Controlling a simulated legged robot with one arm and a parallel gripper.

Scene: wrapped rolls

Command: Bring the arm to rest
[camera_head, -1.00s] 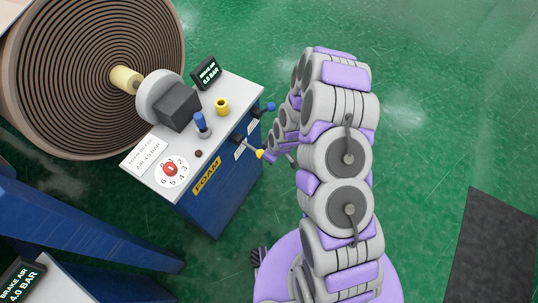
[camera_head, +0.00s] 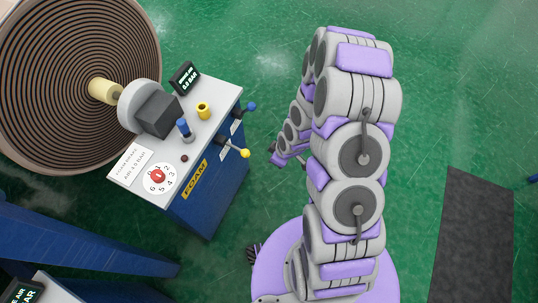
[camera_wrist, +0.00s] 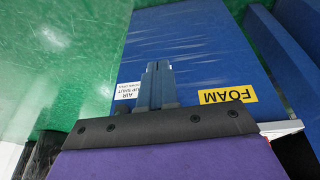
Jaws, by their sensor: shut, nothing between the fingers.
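My arm rises from the purple base and folds over, with its end hanging low to the right of the FOAM cabinet (camera_head: 208,200). My gripper (camera_head: 273,156) is small and partly hidden by my arm in the head view. It is clear of the yellow-knobbed lever (camera_head: 245,153), with a narrow gap of floor showing between them. In the wrist view my gripper (camera_wrist: 152,68) has its fingers together and empty, in front of the blue cabinet side with its yellow FOAM label (camera_wrist: 228,95).
A blue-knobbed lever (camera_head: 251,106) sticks out above the yellow one. A large wound roll (camera_head: 65,85) stands behind the cabinet at the left. A blue beam (camera_head: 85,245) runs at lower left. Green floor is open at the right, with a dark mat (camera_head: 475,235).

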